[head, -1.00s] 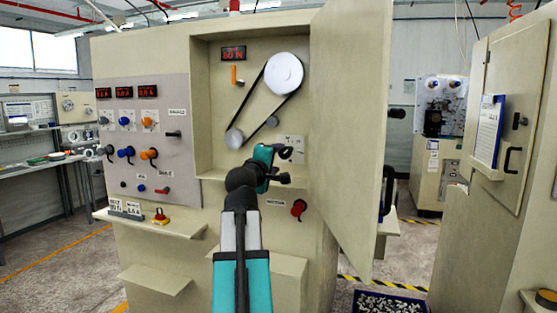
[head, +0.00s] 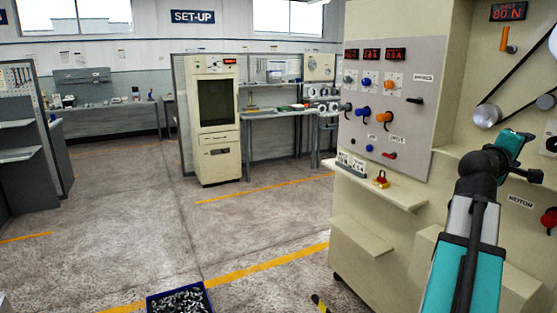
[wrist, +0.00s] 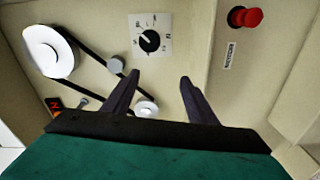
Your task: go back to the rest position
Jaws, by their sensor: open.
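My gripper (wrist: 160,78) is open in the wrist view, with two dark fingers apart and nothing between them. It faces the open cabinet of the winding machine. Beyond the fingers are a black rotary knob (wrist: 149,41) on a pale plate, a large white pulley (wrist: 48,52) with a black belt, and smaller pulleys. A red knob (wrist: 245,17) is at the upper right, apart from the fingers. In the head view my arm reaches up at the right, in front of the machine (head: 450,100), with the gripper end partly hidden by the arm.
The machine's control panel (head: 390,105) has knobs, levers and red displays. A shelf (head: 375,185) juts out below it. A blue bin (head: 180,300) of small parts sits on the floor at the bottom. A cream cabinet (head: 213,120) and benches stand behind. The floor at left centre is clear.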

